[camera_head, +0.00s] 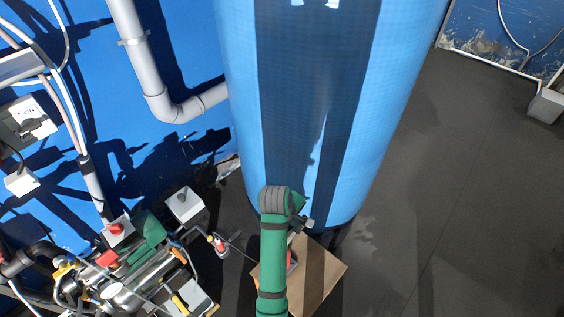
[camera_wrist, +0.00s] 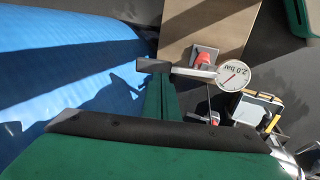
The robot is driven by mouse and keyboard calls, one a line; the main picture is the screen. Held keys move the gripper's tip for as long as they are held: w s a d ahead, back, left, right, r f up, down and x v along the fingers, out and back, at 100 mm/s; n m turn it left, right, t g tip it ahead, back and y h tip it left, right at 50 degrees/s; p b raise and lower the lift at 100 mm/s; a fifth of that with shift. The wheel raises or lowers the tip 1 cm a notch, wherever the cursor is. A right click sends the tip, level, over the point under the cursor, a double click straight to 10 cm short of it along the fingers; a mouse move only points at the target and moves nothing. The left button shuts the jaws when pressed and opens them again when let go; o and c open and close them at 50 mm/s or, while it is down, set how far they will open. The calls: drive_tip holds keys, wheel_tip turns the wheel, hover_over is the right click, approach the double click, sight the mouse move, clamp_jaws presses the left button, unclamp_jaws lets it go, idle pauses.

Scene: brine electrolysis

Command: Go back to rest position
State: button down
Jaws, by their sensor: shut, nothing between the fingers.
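My gripper (camera_wrist: 160,84) shows in the wrist view as narrow green fingers pressed together, shut and empty. Its tips are close to a grey bar with a dark end, beside a round white gauge (camera_wrist: 236,76) marked 2.0 bar. I cannot tell whether they touch the bar. In the head view my green arm (camera_head: 273,255) reaches up from the bottom edge in front of the blue tank.
A large blue tank (camera_head: 235,90) stands ahead, with a brown board (camera_head: 318,275) on the floor before it. Pipes and equipment (camera_head: 125,290) crowd the lower left. A grey pipe (camera_head: 140,55) runs along the blue wall. The dark floor (camera_head: 460,190) at right is clear.

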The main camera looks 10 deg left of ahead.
drive_tip(key=s+d+f+m+t, duration=0.1)
drive_tip(key=s+d+f+t, duration=0.2)
drive_tip(key=s+d+f, duration=0.3)
drive_tip(key=s+f+m+t, duration=0.2)
drive_tip(key=s+f+t, duration=0.1)
drive_tip(key=s, duration=0.7)
drive_tip(key=s+a+r+m+t+y, duration=0.1)
drive_tip(key=s+a+r+m+t, duration=0.1)
drive_tip(key=s+r, duration=0.7)
drive_tip(key=s+a+r+m+t+y, duration=0.1)
drive_tip(key=s+a+r+m+t, duration=0.2)
drive_tip(key=s+r, duration=0.7)
drive_tip(key=s+m+t, duration=0.1)
drive_tip(key=m, duration=0.1)
drive_tip(key=shift+s+m, duration=0.35)
drive_tip(key=shift+m, duration=0.05)
